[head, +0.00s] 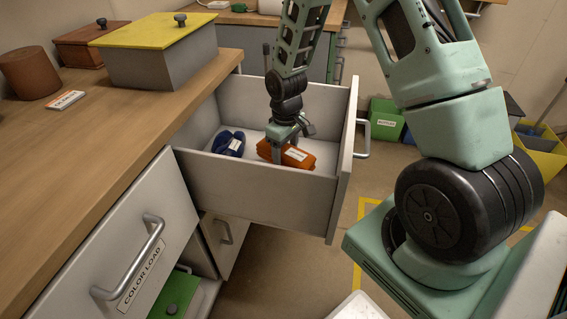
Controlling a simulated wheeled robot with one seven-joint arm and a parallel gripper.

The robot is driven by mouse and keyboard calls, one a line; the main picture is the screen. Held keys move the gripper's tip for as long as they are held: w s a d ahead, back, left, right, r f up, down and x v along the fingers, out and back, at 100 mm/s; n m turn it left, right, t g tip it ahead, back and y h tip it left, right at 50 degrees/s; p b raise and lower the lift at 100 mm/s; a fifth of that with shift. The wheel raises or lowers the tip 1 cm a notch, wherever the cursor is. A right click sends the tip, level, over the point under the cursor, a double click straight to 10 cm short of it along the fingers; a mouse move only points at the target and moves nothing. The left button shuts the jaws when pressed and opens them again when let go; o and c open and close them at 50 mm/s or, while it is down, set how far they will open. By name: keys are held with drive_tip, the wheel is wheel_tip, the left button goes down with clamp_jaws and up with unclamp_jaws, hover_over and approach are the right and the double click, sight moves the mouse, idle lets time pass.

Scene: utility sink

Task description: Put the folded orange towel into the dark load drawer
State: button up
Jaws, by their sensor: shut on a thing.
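The folded orange towel (303,162), with a white label, is inside a pulled-out grey drawer (262,190). My gripper (287,152) reaches down into this drawer from above and is shut on the towel. I cannot tell whether the towel rests on the drawer floor or hangs just above it. A folded blue cloth (229,143) with a white label lies to its left in the same drawer. No writing shows on the open drawer, so I cannot tell whether it is the dark load drawer.
A front labelled COLOR LOAD (141,272) is at lower left. A grey box with a yellow lid (160,48), a brown pot (29,72) and a red-brown box (82,46) stand on the wooden counter (75,140).

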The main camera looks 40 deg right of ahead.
sight(286, 149)
drive_tip(key=shift+f+b, duration=0.3)
drive_tip(key=shift+f, duration=1.6)
drive_tip(key=shift+f, duration=0.15)
drive_tip(key=o, duration=1.1)
wheel_tip(286, 149, up, 12)
drive_tip(key=shift+r+p, duration=0.15)
drive_tip(key=shift+p, duration=0.95)
